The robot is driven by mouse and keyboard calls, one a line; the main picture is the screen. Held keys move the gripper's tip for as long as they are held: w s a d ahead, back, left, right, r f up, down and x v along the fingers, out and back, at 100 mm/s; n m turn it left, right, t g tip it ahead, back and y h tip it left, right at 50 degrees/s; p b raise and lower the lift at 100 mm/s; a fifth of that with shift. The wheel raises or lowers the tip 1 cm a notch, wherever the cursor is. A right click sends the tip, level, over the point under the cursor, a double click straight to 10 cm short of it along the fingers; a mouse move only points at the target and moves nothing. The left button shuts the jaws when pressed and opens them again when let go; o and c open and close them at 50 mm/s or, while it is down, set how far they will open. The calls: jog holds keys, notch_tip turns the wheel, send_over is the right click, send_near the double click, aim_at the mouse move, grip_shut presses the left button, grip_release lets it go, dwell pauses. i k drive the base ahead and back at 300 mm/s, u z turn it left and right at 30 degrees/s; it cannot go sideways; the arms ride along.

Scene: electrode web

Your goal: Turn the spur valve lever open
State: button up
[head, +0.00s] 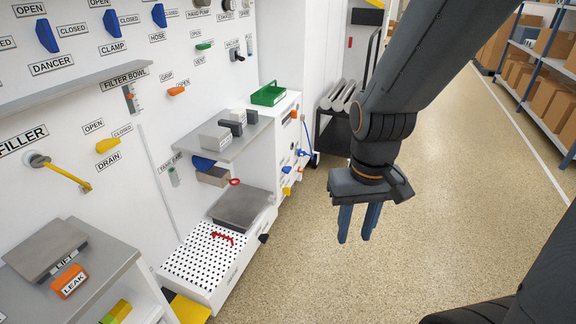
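No label reading spur valve is legible, so I cannot tell which lever is the spur valve's. Several small blue and orange handles sit on the white cabinet's side, among them a blue one (301,153) and an orange one (287,191); their labels are too small to read. On the wall panel are a yellow drain lever (108,145), an orange grip lever (176,91) and a green vent lever (204,46). My gripper (356,238) points down over the floor, right of the cabinet and apart from all levers. Its two blue fingers are spread with nothing between them.
A grey shelf (185,142) with grey blocks juts from the wall. A perforated white tray (190,262) holds a red piece. A green bin (268,96) stands on the cabinet. A dark cart (334,135) stands behind my arm. The floor (450,190) at right is clear.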

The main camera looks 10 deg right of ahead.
aim_at(286, 170)
jog(key=u, duration=0.3)
jog(key=k, duration=0.25)
jog(key=z, duration=0.7)
jog(key=i, duration=1.35)
jog(key=u, duration=0.6)
